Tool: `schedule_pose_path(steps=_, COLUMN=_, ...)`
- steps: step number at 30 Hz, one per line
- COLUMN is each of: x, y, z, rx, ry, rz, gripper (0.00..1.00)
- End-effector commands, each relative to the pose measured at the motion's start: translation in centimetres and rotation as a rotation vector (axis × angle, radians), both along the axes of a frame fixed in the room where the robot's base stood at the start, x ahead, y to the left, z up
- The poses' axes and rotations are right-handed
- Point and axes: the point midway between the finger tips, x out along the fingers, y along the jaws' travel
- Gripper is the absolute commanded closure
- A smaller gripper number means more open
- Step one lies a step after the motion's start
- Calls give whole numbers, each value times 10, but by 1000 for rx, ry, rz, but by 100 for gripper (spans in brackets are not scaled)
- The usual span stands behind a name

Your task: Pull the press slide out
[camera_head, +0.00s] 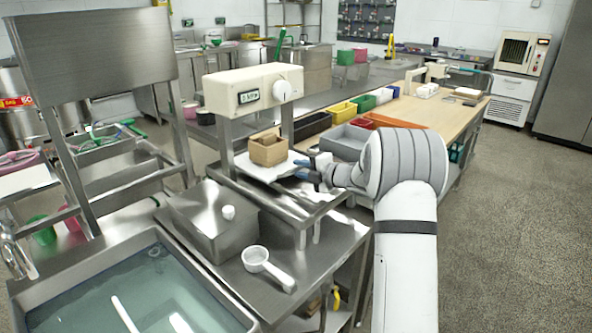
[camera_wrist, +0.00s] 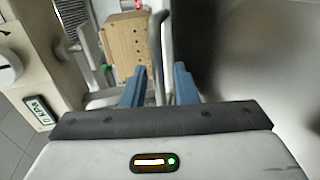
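The press has a cream head (camera_head: 252,88) with a white dial and a small display, on a steel frame. Under the head, a white slide plate (camera_head: 257,170) carries a brown wooden box (camera_head: 268,150); the box (camera_wrist: 127,40) shows holes in the wrist view. My gripper (camera_head: 304,169) is at the right end of the slide. In the wrist view its two blue fingers (camera_wrist: 161,70) stand apart, one on each side of a grey handle bar (camera_wrist: 157,40). I cannot tell whether either finger touches the bar.
A steel box with a white knob (camera_head: 228,212) and a white scoop (camera_head: 268,268) stand in front of the press. A water-filled sink (camera_head: 130,290) is at the lower left. Grey and coloured bins (camera_head: 345,142) sit behind my gripper. The floor at right (camera_head: 510,230) is clear.

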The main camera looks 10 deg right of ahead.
Motion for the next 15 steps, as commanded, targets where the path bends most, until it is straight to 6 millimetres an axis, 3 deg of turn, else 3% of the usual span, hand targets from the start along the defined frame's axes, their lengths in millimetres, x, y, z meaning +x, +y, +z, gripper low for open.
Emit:
schedule_pose_path(steps=9, x=-42, y=-31, z=12, rx=-1, ry=0, rz=-3, gripper=74)
schedule_pose_path(steps=15, x=-53, y=-38, z=13, rx=-1, ry=1, rz=0, gripper=74)
